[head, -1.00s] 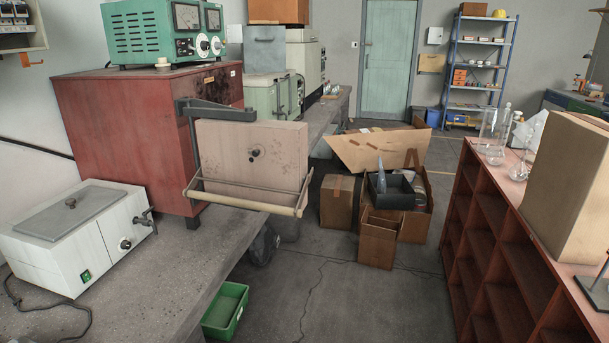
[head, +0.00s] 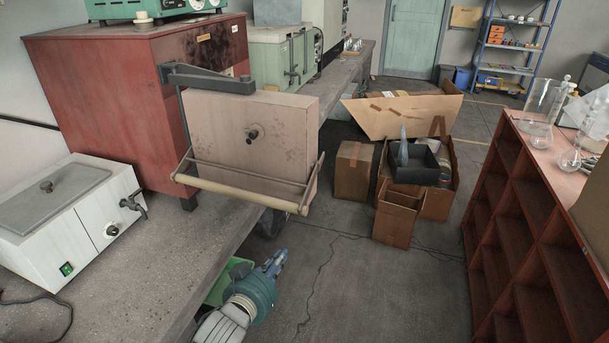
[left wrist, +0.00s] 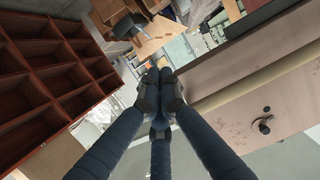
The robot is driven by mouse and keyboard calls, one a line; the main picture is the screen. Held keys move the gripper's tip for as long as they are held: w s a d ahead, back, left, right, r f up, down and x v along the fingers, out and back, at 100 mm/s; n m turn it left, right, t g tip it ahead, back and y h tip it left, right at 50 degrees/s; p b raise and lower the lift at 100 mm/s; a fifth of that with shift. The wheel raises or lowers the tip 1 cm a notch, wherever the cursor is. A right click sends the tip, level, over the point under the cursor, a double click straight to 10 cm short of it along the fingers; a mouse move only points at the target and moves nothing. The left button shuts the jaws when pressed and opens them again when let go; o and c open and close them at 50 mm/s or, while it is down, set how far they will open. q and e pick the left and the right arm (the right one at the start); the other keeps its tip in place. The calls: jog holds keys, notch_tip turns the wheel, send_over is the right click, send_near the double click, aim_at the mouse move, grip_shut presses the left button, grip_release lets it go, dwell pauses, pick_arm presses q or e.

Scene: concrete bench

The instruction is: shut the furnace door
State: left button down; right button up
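The furnace (head: 90,95) is a large red box on the bench. Its door (head: 235,135) stands open, swung out over the bench's front edge on a grey hinge arm (head: 208,78). A pale bar handle (head: 240,195) runs along the door's lower edge. My left gripper (head: 276,262) is below the handle, apart from it, beyond the bench edge. In the left wrist view its dark fingers (left wrist: 158,98) come together at the tips with nothing visible between them. The door (left wrist: 250,115) and handle (left wrist: 265,72) show to the right of the fingers there. My right gripper is not seen.
A white bath unit (head: 65,215) sits on the bench (head: 150,265) left of the door. A green bin (head: 222,285) is on the floor by my left arm. Cardboard boxes (head: 400,212) stand beyond, and a red shelf unit (head: 530,200) is at right. Floor between is clear.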

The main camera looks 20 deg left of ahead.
pick_arm(q)
notch_tip(320, 180, up, 17)
jog(key=d+t, duration=0.1)
jog(key=t, duration=0.2)
jog(key=p, duration=0.3)
send_near(305, 176)
jog(key=shift+h, duration=0.4)
jog(key=w, duration=0.2)
jog(key=w+r, duration=0.1)
jog(key=w, duration=0.1)
jog(key=w+d+r, duration=0.1)
jog(key=w, duration=0.2)
jog(key=shift+d, duration=0.1)
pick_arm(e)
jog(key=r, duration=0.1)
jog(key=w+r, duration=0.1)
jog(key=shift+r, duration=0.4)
